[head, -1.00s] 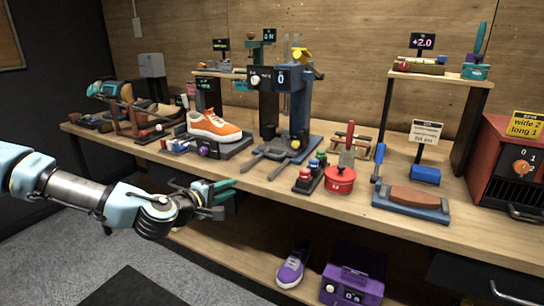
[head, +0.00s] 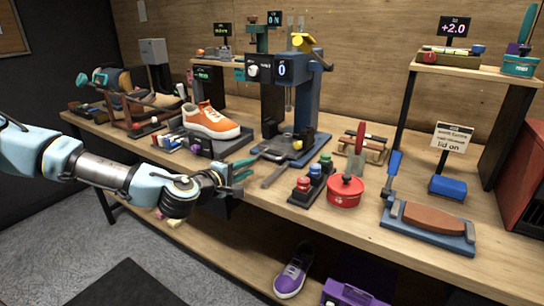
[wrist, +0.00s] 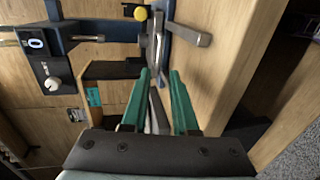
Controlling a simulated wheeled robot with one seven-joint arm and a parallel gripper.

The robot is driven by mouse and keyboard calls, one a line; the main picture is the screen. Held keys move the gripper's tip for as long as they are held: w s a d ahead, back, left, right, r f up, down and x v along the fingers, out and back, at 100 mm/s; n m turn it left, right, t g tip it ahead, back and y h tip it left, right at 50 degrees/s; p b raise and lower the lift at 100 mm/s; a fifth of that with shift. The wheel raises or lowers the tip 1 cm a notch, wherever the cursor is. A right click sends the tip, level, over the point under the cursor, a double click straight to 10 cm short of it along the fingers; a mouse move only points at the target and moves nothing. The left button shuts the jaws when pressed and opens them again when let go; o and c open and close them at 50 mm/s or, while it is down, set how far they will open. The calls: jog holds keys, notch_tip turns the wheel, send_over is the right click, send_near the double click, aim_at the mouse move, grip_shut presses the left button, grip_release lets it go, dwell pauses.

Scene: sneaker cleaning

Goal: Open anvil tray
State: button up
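The blue press (head: 284,95) stands on the bench in the head view, with a grey tray (head: 278,152) at its base and grey bars projecting from its front. The press also shows at the upper left of the wrist view (wrist: 62,68). My gripper (head: 247,169) is at the bench's front edge, just left of these bars. In the wrist view its two green fingers (wrist: 160,72) are apart, pointing at the grey bars (wrist: 188,33). A grey piece shows in the gap between the fingers; I cannot tell whether they touch it.
An orange sneaker (head: 211,121) on a stand is left of the press. A row of coloured knobs (head: 313,183) and a red pot (head: 345,191) stand to its right. A purple shoe (head: 293,271) is on the lower shelf.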

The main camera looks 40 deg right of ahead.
aim_at(271, 157)
jog(key=p+x, duration=0.2)
jog(key=x, duration=0.9)
jog(key=shift+p, duration=0.3)
grip_shut()
dwell(1.0)
